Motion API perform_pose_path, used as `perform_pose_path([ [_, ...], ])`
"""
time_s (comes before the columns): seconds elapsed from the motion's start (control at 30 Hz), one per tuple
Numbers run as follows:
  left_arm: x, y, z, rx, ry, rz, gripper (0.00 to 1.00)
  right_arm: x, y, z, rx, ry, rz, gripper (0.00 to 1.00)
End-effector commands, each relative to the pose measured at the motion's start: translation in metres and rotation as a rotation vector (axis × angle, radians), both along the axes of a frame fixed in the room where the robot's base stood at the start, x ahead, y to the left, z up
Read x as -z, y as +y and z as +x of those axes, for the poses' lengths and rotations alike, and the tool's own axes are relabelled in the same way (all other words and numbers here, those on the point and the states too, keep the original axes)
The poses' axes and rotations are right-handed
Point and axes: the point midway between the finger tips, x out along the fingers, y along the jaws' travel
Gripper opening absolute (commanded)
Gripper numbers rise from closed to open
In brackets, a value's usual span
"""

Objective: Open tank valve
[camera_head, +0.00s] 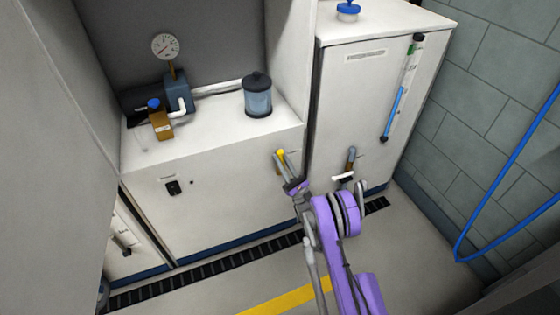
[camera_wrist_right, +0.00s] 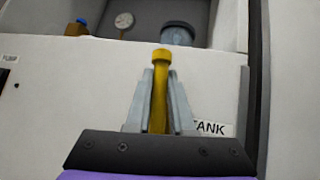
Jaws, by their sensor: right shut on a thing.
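The tank valve has a yellow handle (camera_head: 281,154) on the white cabinet's front, near its right edge. In the right wrist view the yellow handle (camera_wrist_right: 160,85) stands upright between the fingers, beside a label reading TANK (camera_wrist_right: 211,128). My right gripper (camera_head: 287,168) is shut on the yellow handle, and its grey fingers also show in the wrist view (camera_wrist_right: 158,100). The fingers hide the handle's sides and the valve body behind it. My left gripper is in neither view.
A tall white tank cabinet (camera_head: 345,100) with a sight tube (camera_head: 401,95) and a lower tap (camera_head: 349,160) stands to the right. A blue hose (camera_head: 505,180) hangs on the block wall.

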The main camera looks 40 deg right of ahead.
Motion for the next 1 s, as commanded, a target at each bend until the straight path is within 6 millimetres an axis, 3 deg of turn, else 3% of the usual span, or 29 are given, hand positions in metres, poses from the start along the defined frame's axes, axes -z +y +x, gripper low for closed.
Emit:
perform_pose_path([
  [0.37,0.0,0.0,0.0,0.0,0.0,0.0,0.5,0.0,-0.001,0.0,0.002,0.001,0.004,0.0],
  [0.4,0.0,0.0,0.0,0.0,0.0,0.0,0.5,0.0,-0.001,0.0,0.002,0.001,0.004,0.24],
  [0.57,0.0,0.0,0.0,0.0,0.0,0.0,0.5,0.0,-0.001,0.0,0.002,0.0,0.004,0.51],
  [0.87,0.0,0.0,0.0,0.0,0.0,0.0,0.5,0.001,-0.001,-0.001,0.001,0.0,0.004,0.51],
  [1.0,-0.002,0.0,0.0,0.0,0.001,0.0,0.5,0.01,-0.002,-0.011,0.001,0.0,0.003,0.51],
])
